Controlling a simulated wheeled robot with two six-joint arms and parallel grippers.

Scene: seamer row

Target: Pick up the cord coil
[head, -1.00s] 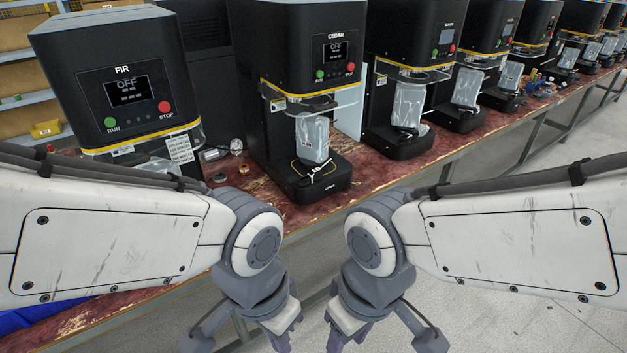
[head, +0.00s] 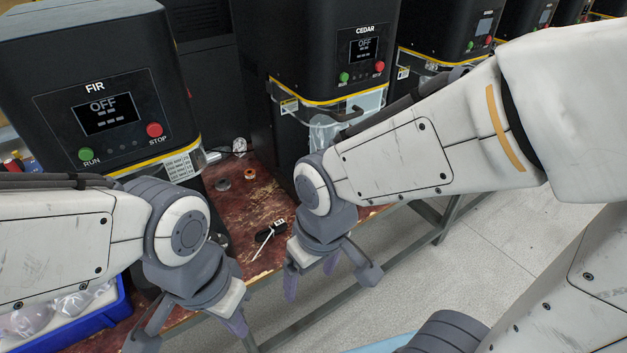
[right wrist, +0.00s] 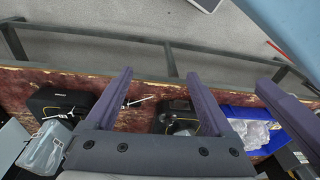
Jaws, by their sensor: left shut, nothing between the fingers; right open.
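A small black item with a white tag and a thin white strip (head: 270,231) lies on the red-brown bench between the two machines. It seems to be the cord coil, but its coils are not clear. In the right wrist view a black and white item (right wrist: 135,102) lies beyond the left finger, partly hidden. My right gripper (head: 312,274) is open and empty, in front of the bench edge, just right of and nearer than the black item. It also shows in the right wrist view (right wrist: 160,76). My left gripper (head: 237,324) is shut and empty, lower left of it.
Machine FIR (head: 90,80) stands left and machine CEDAR (head: 330,50) right, both reading OFF. A grey ring (head: 222,184) and an orange ring (head: 250,173) lie farther back on the bench (head: 240,205). A blue bin (head: 105,325) holds clear bags. Open floor lies right.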

